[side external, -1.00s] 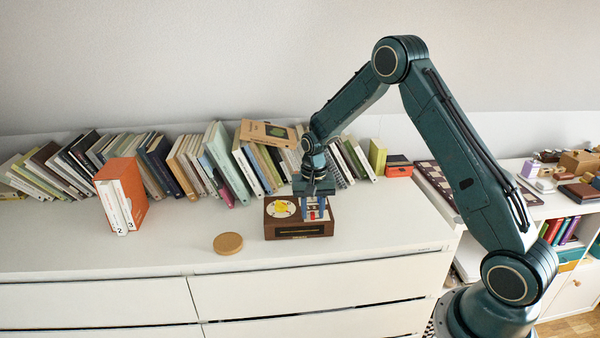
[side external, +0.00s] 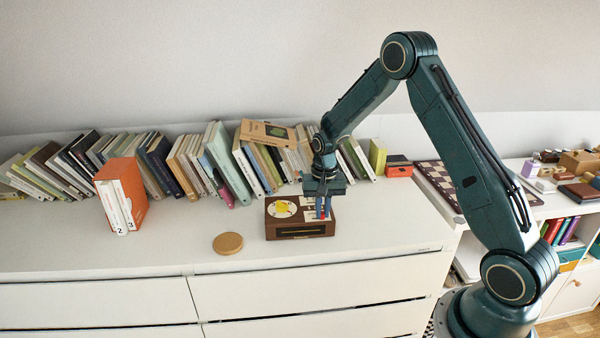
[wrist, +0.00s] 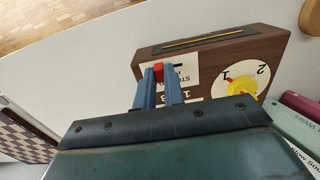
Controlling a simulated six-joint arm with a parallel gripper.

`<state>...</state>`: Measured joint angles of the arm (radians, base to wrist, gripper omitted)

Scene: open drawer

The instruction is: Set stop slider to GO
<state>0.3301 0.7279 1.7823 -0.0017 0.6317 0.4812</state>
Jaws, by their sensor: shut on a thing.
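The brown wooden box (side external: 300,230) stands on the white cabinet top, with a slider panel (wrist: 186,68) on its top. The red slider knob (wrist: 158,72) sits between my fingertips at one end of the panel. My gripper (side external: 323,214) points down over the right part of the box and is shut on the knob. In the wrist view, its two blue fingers (wrist: 160,78) hide part of the panel and its lettering, so I cannot read which end is GO.
A yellow dial (side external: 283,208) marked 1 and 2 is beside the slider panel. A round cork disc (side external: 228,243) lies left of the box. A row of leaning books (side external: 190,165) runs behind. The cabinet top in front is clear.

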